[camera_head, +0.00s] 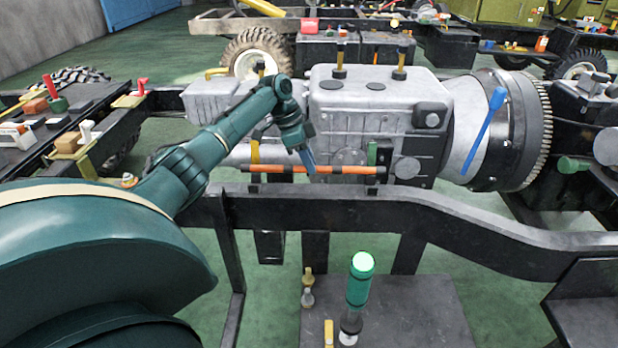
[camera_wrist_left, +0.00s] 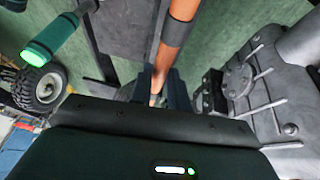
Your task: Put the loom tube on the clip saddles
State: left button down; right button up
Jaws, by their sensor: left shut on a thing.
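The loom tube (camera_head: 345,169) is a thin orange rod with dark bands, lying level across the near side of the grey gearbox, just above the chassis rail. My left gripper (camera_head: 308,164) comes down from above and is shut on it near its middle. In the left wrist view the tube (camera_wrist_left: 166,60) runs between the fingers (camera_wrist_left: 158,92). Small dark supports, which look like the clip saddles, stand on the rail below the tube's left part (camera_head: 254,189) and right part (camera_head: 372,190). Whether the tube touches them I cannot tell. My right gripper is not in view.
The grey gearbox (camera_head: 340,112) is close behind the tube. A yellow upright piece (camera_head: 255,151) and a green one (camera_head: 372,153) stand near its ends. The black chassis rail (camera_head: 300,207) runs in front. A green-lit cylinder (camera_head: 358,290) stands on a dark plate below.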

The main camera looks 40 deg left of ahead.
pick_arm(q)
notch_tip(320, 180, down, 5)
jog(key=shift+r+b, duration=0.2)
jog(key=shift+b, duration=0.15)
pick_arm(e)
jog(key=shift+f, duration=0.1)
pick_arm(q)
jog(key=c, duration=1.3)
grip_release()
jog(key=shift+c, duration=0.2)
jog(key=p+v, duration=0.1)
jog(key=v, duration=1.1)
jog(key=shift+p, duration=0.3)
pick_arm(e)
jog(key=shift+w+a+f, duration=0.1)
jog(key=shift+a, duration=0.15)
